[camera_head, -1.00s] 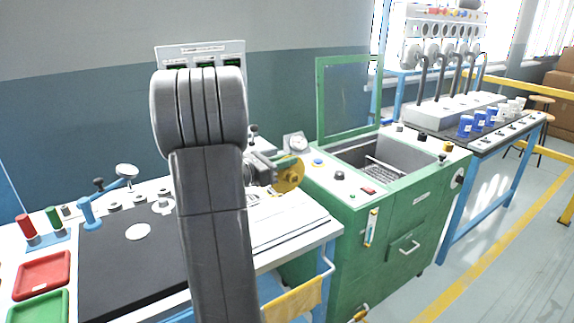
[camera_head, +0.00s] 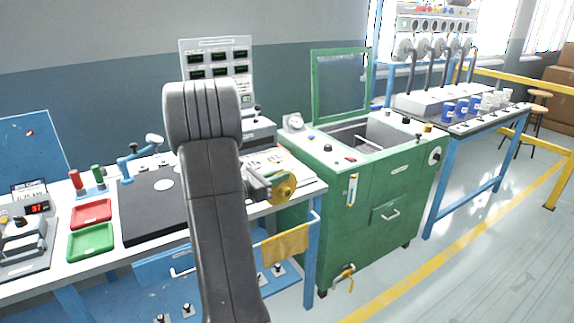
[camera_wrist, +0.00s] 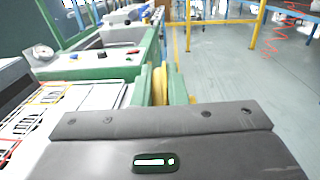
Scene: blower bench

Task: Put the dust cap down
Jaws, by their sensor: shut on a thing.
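A yellow round piece, which I take to be the dust cap (camera_head: 284,187), is at the end of my arm in the head view. My gripper (camera_head: 268,184) is shut on it. In the wrist view, the yellow dust cap (camera_wrist: 160,86) shows edge-on between the two green fingers of my gripper (camera_wrist: 161,88). In the head view it appears in front of the right end of the white bench (camera_head: 307,188), close to the green machine. I cannot tell its exact height above the bench. My arm hides part of the bench.
A green machine with an open lid (camera_head: 340,92) and a basin stands right of the bench. A red tray (camera_head: 92,213), a green tray (camera_head: 91,242) and a black mat (camera_head: 150,222) lie on the bench's left part. A yellow cloth (camera_head: 286,243) hangs at its front.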

